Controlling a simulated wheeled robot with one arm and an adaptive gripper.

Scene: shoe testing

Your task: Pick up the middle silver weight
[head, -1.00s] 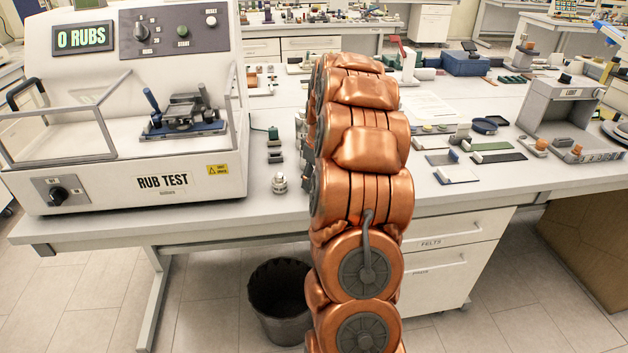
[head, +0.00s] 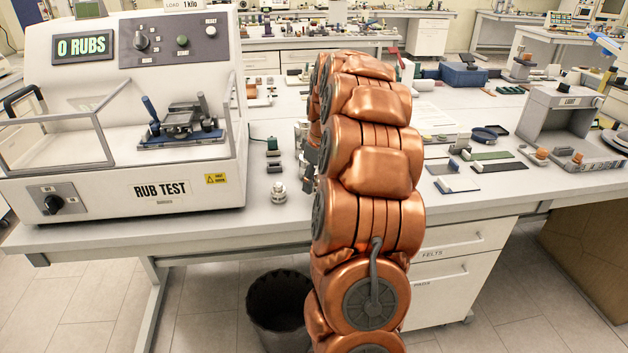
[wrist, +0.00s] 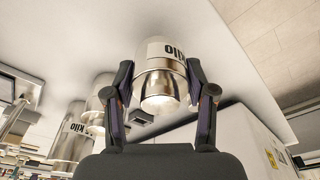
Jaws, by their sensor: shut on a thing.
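In the wrist view a silver weight (wrist: 160,88) with a white kilo label sits between the two dark fingers of my gripper (wrist: 162,98). The fingers press on it from both sides. More silver weights stand to its left, a tall labelled one (wrist: 70,138) and a smaller one (wrist: 98,95) beside it. In the head view my copper arm hides most of my gripper and the held weight.
The white rub test machine (head: 120,195) stands close on the left. Small dark blocks (head: 273,155) lie between it and my arm. Pads and small parts lie on the right of the white table (head: 400,192). A dark bin (head: 275,310) is below the front edge.

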